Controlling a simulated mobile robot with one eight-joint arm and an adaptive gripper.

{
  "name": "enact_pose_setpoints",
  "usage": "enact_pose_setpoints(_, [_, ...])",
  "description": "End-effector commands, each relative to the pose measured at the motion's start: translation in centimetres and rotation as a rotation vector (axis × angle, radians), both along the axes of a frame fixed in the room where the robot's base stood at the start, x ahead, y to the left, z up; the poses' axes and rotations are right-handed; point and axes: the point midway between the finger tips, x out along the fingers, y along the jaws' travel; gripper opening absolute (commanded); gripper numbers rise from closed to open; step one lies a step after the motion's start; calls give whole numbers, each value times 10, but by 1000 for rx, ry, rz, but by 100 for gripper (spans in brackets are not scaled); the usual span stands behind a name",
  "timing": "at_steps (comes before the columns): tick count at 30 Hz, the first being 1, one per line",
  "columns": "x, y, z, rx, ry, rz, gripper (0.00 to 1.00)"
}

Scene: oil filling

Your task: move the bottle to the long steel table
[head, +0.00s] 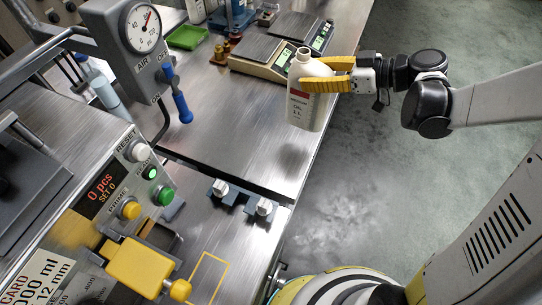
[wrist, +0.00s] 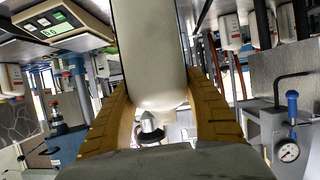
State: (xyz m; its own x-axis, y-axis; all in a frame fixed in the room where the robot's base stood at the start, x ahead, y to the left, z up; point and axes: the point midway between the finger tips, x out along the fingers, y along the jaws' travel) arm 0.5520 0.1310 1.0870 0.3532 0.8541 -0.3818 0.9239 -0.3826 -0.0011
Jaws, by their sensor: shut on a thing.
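The bottle (head: 306,100) is white with a red band and a label with "OIL" on it. It is upright in the head view, and its pale body (wrist: 151,55) fills the middle of the wrist view. My gripper (head: 327,76) is shut on it, with yellow fingers around its upper part from the right. The bottle hangs over the right edge of the long steel table (head: 225,110), with a dark shadow on the tabletop below it. The head view does not show clearly how high its base is above the table.
A green tray (head: 187,37) and small brass parts are farther back left. An air gauge (head: 143,28) and a control panel (head: 110,190) stand at left. White knobs (head: 264,207) line a nearer edge. The tabletop's middle is clear.

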Motion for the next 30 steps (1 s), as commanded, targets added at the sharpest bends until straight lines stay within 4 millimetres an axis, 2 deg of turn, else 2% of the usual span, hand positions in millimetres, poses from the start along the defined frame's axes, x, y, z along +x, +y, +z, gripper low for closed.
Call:
enact_pose_setpoints(5, [-11,17,-7,1,1,61,18])
enact_pose_setpoints(12, [-42,66,-44,-2,1,64,18])
enact_pose_setpoints(18, [-61,97,-65,-1,0,61,18])
enact_pose_setpoints(24, [-65,105,-73,-1,1,57,18])
enact_pose_setpoints(30, [-65,105,-105,0,2,57,18])
